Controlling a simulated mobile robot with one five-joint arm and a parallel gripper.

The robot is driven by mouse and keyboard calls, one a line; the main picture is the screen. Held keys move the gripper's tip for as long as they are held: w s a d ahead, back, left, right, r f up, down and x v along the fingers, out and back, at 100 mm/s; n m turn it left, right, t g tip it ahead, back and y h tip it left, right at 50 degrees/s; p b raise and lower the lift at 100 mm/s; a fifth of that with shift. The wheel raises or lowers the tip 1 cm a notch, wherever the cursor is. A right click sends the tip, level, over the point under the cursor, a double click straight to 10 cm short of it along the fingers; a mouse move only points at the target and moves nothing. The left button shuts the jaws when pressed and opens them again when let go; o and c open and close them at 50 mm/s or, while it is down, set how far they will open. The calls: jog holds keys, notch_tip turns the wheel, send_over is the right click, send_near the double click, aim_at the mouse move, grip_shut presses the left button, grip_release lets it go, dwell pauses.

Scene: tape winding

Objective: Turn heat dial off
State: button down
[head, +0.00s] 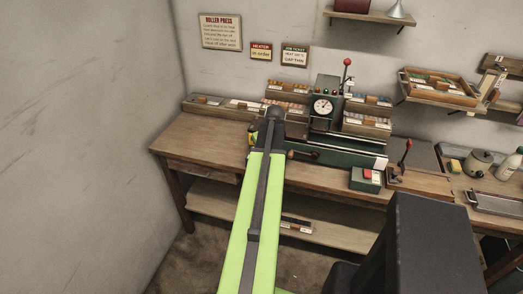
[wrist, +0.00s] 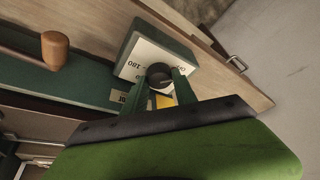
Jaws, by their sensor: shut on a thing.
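The heat dial is a small dark round knob (wrist: 159,76) on a green box (wrist: 140,45) with a white scale plate, where "180" can be read. In the wrist view my gripper (wrist: 160,82) has its two green fingers on either side of the knob, shut on it. The pointer's exact setting is hidden by the fingers. In the head view my gripper (head: 252,139) is at the left end of the green roller press (head: 333,152), and my arm hides most of the dial box.
A wooden-handled crank (wrist: 54,50) sticks out beside the dial box. The wooden workbench (head: 190,135) is clear on the left. A green box with a red button (head: 367,175) stands at the bench front. Trays of parts line the back.

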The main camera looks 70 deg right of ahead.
jog(key=c, duration=1)
grip_release()
jog(key=shift+r, duration=0.1)
jog(key=p+v, duration=1.6)
jog(key=v, duration=0.1)
jog(key=shift+a, duration=0.15)
jog(key=shift+s, duration=0.15)
